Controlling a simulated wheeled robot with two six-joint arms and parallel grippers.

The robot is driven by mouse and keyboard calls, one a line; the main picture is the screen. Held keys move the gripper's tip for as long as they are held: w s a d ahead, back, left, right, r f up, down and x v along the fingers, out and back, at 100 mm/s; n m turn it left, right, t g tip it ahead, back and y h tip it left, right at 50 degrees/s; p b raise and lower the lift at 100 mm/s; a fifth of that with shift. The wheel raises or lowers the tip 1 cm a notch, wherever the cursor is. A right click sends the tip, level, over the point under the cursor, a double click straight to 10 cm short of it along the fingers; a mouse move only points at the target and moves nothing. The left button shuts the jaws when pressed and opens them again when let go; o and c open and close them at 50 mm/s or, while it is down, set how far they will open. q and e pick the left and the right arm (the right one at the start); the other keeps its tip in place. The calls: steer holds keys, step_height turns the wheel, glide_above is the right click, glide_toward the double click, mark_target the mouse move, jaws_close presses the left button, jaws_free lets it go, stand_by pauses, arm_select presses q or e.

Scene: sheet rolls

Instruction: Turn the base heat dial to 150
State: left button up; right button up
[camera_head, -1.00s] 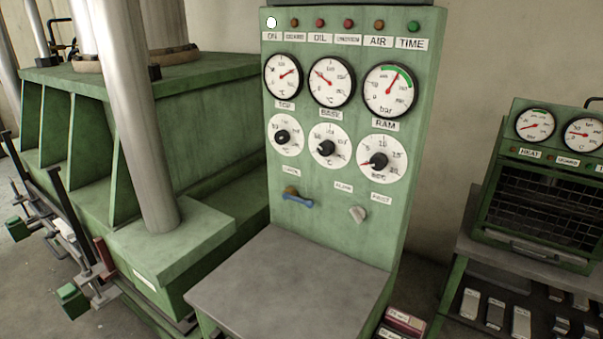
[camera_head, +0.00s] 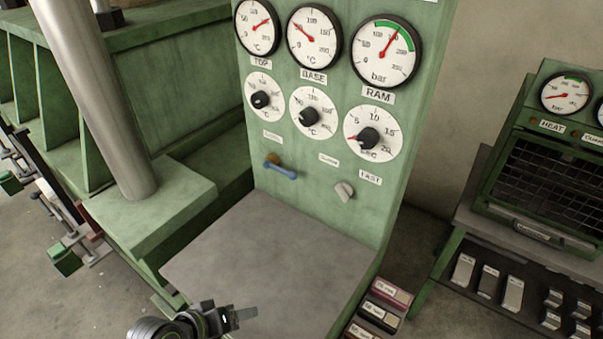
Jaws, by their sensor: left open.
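The base heat dial (camera_head: 308,117) is a black knob on a round white scale, in the middle of the dial row on the green panel. Its exact setting is too small to read. The BASE gauge (camera_head: 314,37) with a red needle sits above it. My left gripper (camera_head: 248,315) is at the bottom of the head view, low over the front of the grey shelf, well below and apart from the dial. It is open and I see nothing in it. My right gripper is not in view.
The grey shelf (camera_head: 270,250) is bare.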

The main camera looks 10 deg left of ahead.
arm_select(q)
steer(key=w+d+r+n+t+h, duration=0.3)
steer(key=w+d+r+n+h, duration=0.1)
steer(key=w+r, duration=0.1)
steer(key=n+t, duration=1)
steer(key=n, duration=1.3)
glide_toward(305, 122)
steer(key=f+v, duration=0.1)
steer(key=v, duration=0.7)
steer(key=p+x, duration=0.1)
steer(key=x, duration=0.5)
steer(key=p+x, duration=0.2)
steer(key=x, duration=0.4)
steer(key=p+x, duration=0.1)
steer(key=x, duration=0.5)
steer(key=shift+s+a+r+p, duration=0.1)
steer(key=shift+s+r+p, duration=0.05)
steer(key=shift+r+p, duration=0.2)
steer(key=c, duration=1)
